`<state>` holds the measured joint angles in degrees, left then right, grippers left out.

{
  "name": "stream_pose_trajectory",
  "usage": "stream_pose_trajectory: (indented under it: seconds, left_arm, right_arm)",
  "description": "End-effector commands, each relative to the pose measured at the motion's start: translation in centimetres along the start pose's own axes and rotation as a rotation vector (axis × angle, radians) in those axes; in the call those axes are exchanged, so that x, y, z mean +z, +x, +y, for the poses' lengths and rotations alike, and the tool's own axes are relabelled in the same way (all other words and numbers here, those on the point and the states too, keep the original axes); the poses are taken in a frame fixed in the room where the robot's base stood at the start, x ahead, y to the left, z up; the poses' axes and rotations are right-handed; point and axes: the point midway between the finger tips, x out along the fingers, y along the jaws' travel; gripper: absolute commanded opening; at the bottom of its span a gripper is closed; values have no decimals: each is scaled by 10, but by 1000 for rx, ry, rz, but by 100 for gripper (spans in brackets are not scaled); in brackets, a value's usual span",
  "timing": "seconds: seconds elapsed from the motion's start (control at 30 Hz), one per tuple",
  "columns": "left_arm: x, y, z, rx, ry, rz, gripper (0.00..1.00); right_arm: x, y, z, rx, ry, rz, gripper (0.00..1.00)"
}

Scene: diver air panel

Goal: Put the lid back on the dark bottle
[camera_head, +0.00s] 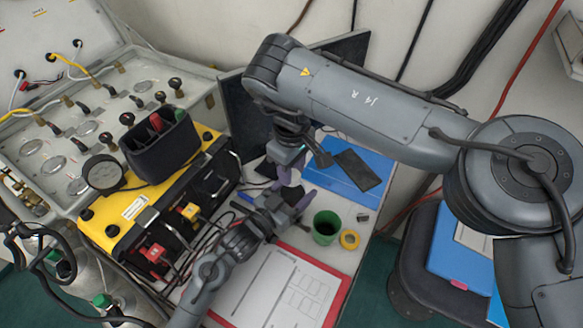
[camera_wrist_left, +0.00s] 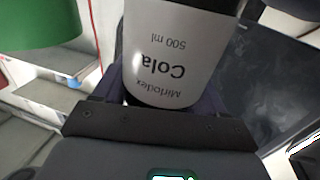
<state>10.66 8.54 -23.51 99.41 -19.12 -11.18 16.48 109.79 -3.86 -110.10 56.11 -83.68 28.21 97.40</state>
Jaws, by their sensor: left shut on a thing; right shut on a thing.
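The dark bottle (camera_wrist_left: 180,50), with a white label reading "Cola 500 ml", fills the upper middle of the left wrist view. My left gripper (camera_head: 292,205) is shut around it; its dark jaws flank the label in the wrist view (camera_wrist_left: 165,95). The bottle's top is out of that view. In the head view, the grippers crowd together and I cannot make out the bottle. My right gripper (camera_head: 288,172) is just above the left one, pointing down and shut. What it holds is hidden, and I cannot make out the lid anywhere.
A green cup (camera_head: 326,226) and a yellow tape roll (camera_head: 349,239) stand right of my left gripper. A red clipboard (camera_head: 335,300) lies in front. A blue folder (camera_head: 350,168) with a dark flat object lies behind. The yellow-black case (camera_head: 130,225) stands left.

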Motion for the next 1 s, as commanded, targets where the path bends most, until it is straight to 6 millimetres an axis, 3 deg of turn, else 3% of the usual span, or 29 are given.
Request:
stream_pose_trajectory:
  seconds: [0.3, 0.5, 0.63, 0.93, 0.97, 1.0]
  left_arm:
    - [0, 0, 1, 1, 0, -1, 0]
    - [1, 0, 1, 1, 0, -1, 0]
    - [1, 0, 1, 1, 0, -1, 0]
    - [1, 0, 1, 1, 0, -1, 0]
    - [1, 0, 1, 1, 0, -1, 0]
    - [1, 0, 1, 1, 0, -1, 0]
  right_arm:
    - [0, 0, 2, -1, 698, 2, 9]
    - [1, 0, 3, -1, 1049, 2, 9]
    - [2, 0, 3, -1, 1153, 2, 9]
    - [2, 0, 3, -1, 1171, 2, 9]
    - [2, 0, 3, -1, 1171, 2, 38]
    - [2, 0, 3, -1, 1170, 2, 45]
